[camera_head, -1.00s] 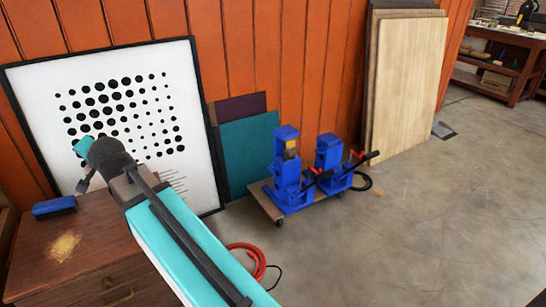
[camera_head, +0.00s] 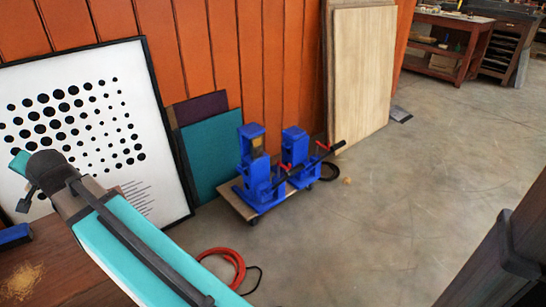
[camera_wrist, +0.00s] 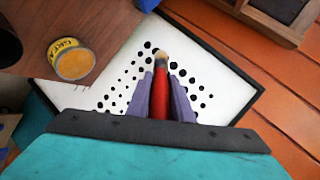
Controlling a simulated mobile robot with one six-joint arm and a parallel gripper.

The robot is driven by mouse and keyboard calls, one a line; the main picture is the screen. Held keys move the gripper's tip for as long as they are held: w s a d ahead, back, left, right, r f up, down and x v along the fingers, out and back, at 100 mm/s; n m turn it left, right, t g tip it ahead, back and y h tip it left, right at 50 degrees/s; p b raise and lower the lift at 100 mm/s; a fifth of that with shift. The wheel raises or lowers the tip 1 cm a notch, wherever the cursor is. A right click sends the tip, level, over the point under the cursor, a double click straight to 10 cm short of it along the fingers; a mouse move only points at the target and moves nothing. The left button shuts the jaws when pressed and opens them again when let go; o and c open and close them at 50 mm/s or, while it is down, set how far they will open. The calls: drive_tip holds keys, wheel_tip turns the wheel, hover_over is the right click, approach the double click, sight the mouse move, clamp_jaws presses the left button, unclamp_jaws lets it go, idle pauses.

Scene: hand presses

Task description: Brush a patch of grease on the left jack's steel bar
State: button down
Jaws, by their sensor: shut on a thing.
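My gripper (camera_wrist: 161,82) is shut on a red-handled brush (camera_wrist: 160,102), with pale bristles pointing away from me. In the head view the brush is hidden behind my arm. The left jack (camera_head: 253,178) is blue and stands upright on a low wheeled board, well away from my gripper. A yellowish patch shows on its upper part, where the steel bar (camera_head: 257,146) seems to be. It is too small to tell whether this is grease. A yellow-labelled grease tin (camera_wrist: 72,60) is at the left in the wrist view.
A second blue jack (camera_head: 297,155) stands right of the left one, and black handles stick out to the right. A red hose (camera_head: 238,262) lies on the floor. A white dotted panel (camera_head: 150,180) leans on the wall. A dark post (camera_head: 500,255) stands at right. Open floor lies between.

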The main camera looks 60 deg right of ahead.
drive_tip(key=s+d+f+m+h+b, duration=0.1)
drive_tip(key=s+d+f, duration=0.25)
drive_tip(key=d, duration=0.95)
drive_tip(key=s+d+f+m+h+b, duration=0.15)
drive_tip(key=d+f, duration=0.25)
drive_tip(key=d, duration=1)
drive_tip(key=s+d+f+m+h+b, duration=0.15)
drive_tip(key=s+d+f, duration=0.25)
drive_tip(key=d, duration=0.9)
drive_tip(key=s+d+f+m+g+h+b, duration=0.1)
drive_tip(key=s+d+f, duration=0.3)
drive_tip(key=s+d, duration=0.9)
drive_tip(key=s+d+f+m+b, duration=0.3)
drive_tip(key=s+d+f, duration=0.1)
drive_tip(key=s+d, duration=0.9)
drive_tip(key=d, duration=0.2)
drive_tip(key=shift+s+d+f+m+g+h, duration=0.3)
drive_tip(key=shift+s+d+m+g+h, duration=0.05)
drive_tip(key=shift+d+m+g+h, duration=0.05)
drive_tip(key=shift+w+d, duration=0.1)
drive_tip(key=shift+w, duration=0.05)
drive_tip(key=shift+w+d+b, duration=0.15)
drive_tip(key=shift+w+d, duration=0.15)
drive_tip(key=shift+w, duration=0.6)
drive_tip(key=shift+w+d+b, duration=0.15)
drive_tip(key=shift+w+d, duration=0.1)
drive_tip(key=shift+w, duration=0.65)
drive_tip(key=shift+w+d+b, duration=0.15)
drive_tip(key=shift+w+d, duration=0.15)
drive_tip(key=shift+w, duration=0.6)
